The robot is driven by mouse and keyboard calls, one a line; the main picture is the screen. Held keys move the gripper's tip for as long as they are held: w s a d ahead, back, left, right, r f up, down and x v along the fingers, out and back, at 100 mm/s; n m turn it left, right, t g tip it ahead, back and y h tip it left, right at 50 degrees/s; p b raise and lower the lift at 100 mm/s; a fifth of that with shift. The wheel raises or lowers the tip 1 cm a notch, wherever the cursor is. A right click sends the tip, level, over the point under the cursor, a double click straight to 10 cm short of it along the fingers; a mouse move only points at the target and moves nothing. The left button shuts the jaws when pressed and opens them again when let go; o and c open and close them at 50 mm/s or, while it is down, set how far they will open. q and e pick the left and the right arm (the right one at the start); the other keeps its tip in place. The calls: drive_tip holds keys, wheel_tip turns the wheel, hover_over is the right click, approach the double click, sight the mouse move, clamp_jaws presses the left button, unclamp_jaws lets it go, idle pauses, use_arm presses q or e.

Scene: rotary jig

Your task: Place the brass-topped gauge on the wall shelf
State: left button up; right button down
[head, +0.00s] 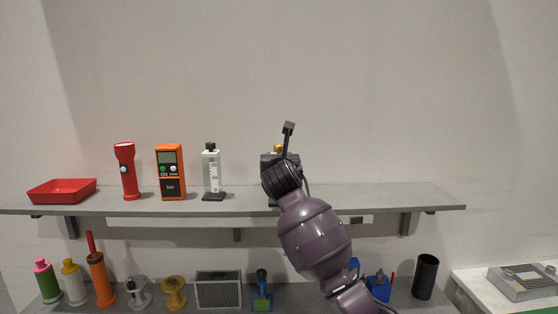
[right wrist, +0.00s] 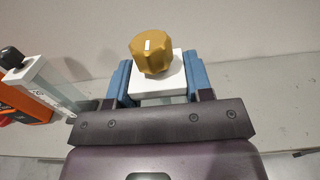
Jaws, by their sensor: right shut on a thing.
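The brass-topped gauge (right wrist: 152,56) has a gold knob on a white block, seen from above in the right wrist view. My right gripper (right wrist: 158,82) is shut on it, with a blue finger on each side of the white block. In the head view only the brass top (head: 279,148) shows clearly, behind my right gripper (head: 279,163); my wrist hides most of its body. The gauge is upright at the wall shelf (head: 370,196). A dark edge shows low beside my wrist, near the shelf surface; I cannot tell whether the base touches it. My left gripper is out of view.
A black-topped gauge (head: 211,172) stands left of my gripper on the shelf. Further left are an orange meter (head: 170,172), a red flashlight (head: 126,171) and a red tray (head: 62,191). The shelf's right part is clear. Several items stand below, including a black cup (head: 425,277).

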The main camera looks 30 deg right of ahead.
drive_tip(key=c, duration=0.5)
unclamp_jaws()
drive_tip(key=shift+f, duration=0.1)
drive_tip(key=shift+s, duration=0.1)
drive_tip(key=b+v, duration=0.1)
drive_tip(key=v, duration=1.1)
drive_tip(key=shift+b, duration=0.4)
drive_tip(key=shift+a, duration=0.1)
